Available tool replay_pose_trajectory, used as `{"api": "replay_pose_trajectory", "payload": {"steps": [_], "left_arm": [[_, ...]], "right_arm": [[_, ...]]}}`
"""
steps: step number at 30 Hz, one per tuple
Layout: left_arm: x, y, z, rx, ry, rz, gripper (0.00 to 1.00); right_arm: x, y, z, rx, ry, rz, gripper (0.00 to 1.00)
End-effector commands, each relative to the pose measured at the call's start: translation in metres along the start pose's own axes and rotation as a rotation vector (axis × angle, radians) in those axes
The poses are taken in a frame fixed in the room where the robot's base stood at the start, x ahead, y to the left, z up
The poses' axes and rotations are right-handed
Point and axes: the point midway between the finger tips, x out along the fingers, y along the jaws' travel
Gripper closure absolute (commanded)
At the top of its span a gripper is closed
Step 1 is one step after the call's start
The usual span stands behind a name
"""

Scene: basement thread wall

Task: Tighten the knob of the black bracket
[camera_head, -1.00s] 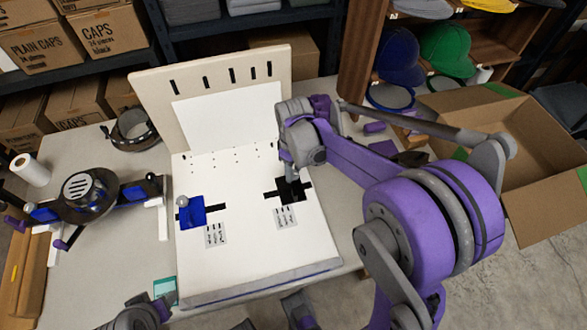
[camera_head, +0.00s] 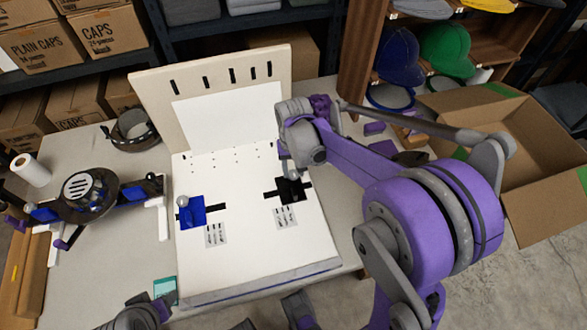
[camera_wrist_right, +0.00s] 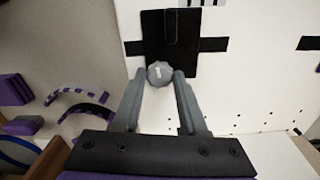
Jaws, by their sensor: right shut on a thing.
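The black bracket (camera_head: 290,191) lies flat on the white board (camera_head: 252,245), on its right half, over a black strip. In the right wrist view the bracket (camera_wrist_right: 155,42) is a dark plate with a slot, and its round grey knob (camera_wrist_right: 160,73) sits at the near edge. My right gripper (camera_wrist_right: 160,76) is shut on the knob, one finger on each side. In the head view my right gripper (camera_head: 294,172) comes down at the bracket's far edge and partly hides the knob. I cannot make out my left gripper.
A blue bracket (camera_head: 191,213) with a grey knob lies on the board's left half. An upright panel (camera_head: 215,90) stands behind. A black round device (camera_head: 90,195) with blue side pieces is at left. An open cardboard box (camera_head: 530,150) is at right.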

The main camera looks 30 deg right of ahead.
Motion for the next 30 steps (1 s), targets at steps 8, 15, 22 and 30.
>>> {"api": "replay_pose_trajectory", "payload": {"steps": [8, 15, 22, 30], "left_arm": [[-0.0001, 0.0000, 0.0000, 0.000, 0.000, 0.000, 0.45], [-0.0001, 0.0000, 0.0000, 0.000, 0.000, 0.000, 0.45], [-0.0001, 0.0000, 0.0000, 0.000, 0.000, 0.000, 0.45], [0.0000, 0.0000, 0.0000, 0.000, 0.000, 0.000, 0.45]], "right_arm": [[-0.0006, 0.0002, -0.0005, 0.105, 0.001, 0.000, 1.00], [-0.0006, 0.0001, -0.0006, 0.132, 0.002, 0.000, 1.00], [-0.0006, 0.0001, -0.0006, 0.133, 0.002, 0.000, 1.00], [-0.0004, 0.0001, -0.0004, 0.132, 0.001, 0.000, 0.45]]}}
